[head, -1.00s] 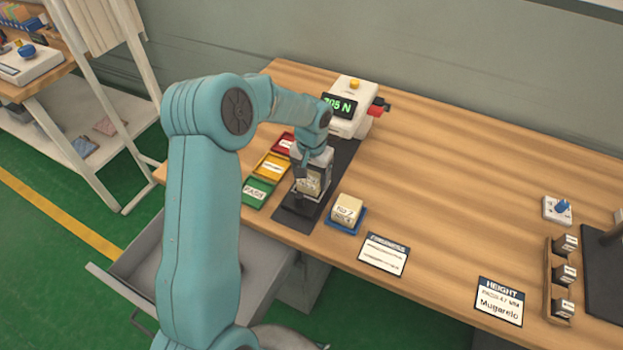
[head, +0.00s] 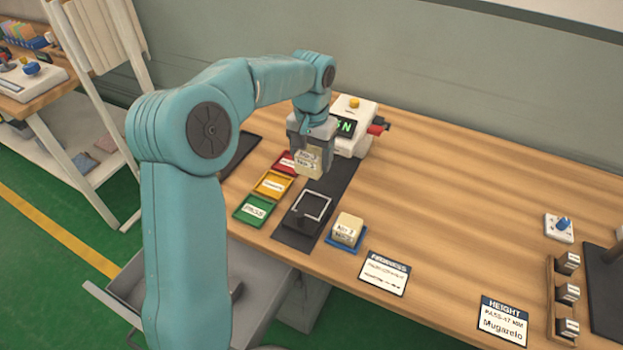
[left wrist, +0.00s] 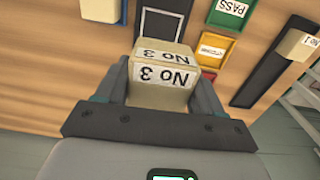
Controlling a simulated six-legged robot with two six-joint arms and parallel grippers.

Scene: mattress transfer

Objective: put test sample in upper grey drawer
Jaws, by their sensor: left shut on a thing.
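My left gripper (head: 309,156) is shut on a cream test sample (head: 307,165) and holds it above the black mat, in front of the display device. In the left wrist view the sample (left wrist: 160,80) reads "No 3" and sits between the two fingers. A grey drawer (head: 128,285) under the table's left end stands pulled out; my left arm hides part of it. Another cream sample (head: 348,228) rests on a small blue tray on the table. A block marked "No 1" (left wrist: 296,44) shows in the left wrist view. My right gripper is not in view.
A black mat (head: 290,238) bears a dark plate with a square outline (head: 311,206). Green (head: 254,210), yellow (head: 272,184) and red (head: 284,163) trays lie beside it. The display device (head: 352,130) stands behind.

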